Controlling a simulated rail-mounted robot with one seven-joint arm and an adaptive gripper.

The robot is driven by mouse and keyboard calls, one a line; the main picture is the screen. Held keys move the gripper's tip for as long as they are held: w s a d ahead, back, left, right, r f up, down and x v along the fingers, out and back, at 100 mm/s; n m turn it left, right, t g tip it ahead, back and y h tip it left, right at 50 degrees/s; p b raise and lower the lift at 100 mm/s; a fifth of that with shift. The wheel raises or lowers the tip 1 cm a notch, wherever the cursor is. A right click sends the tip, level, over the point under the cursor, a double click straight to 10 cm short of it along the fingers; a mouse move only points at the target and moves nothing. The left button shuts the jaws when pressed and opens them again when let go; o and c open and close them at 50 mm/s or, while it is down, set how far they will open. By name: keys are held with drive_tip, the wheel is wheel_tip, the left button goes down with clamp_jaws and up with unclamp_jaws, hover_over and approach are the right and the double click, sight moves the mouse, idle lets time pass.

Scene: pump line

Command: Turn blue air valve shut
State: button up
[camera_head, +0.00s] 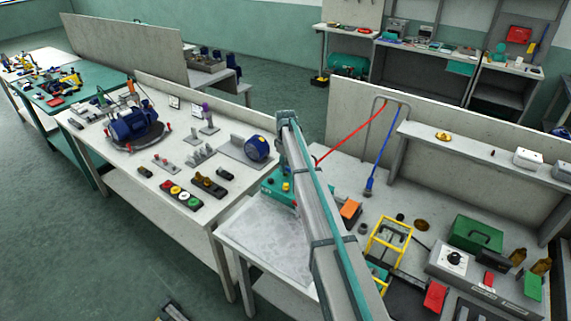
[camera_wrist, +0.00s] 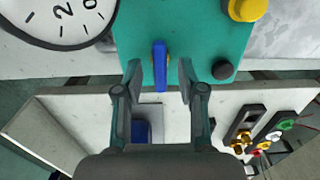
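The blue air valve handle (camera_wrist: 159,60) is a slim lever on a teal panel (camera_wrist: 198,35). In the wrist view it points straight down the picture. My gripper (camera_wrist: 158,72) is open, with one finger on each side of the handle and a gap visible on both sides. In the head view part of the teal panel (camera_head: 277,190) shows at the left of my arm. My arm hides the handle and my gripper there.
A round dial gauge (camera_wrist: 62,18) is left of the handle and a yellow knob (camera_wrist: 246,8) is right of it, near a black knob (camera_wrist: 222,70). In the head view, an orange block (camera_head: 350,212) and a yellow frame (camera_head: 388,240) stand right of my arm.

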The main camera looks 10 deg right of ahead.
drive_tip(key=shift+f, duration=0.15)
drive_tip(key=shift+c, duration=0.3)
clamp_jaws()
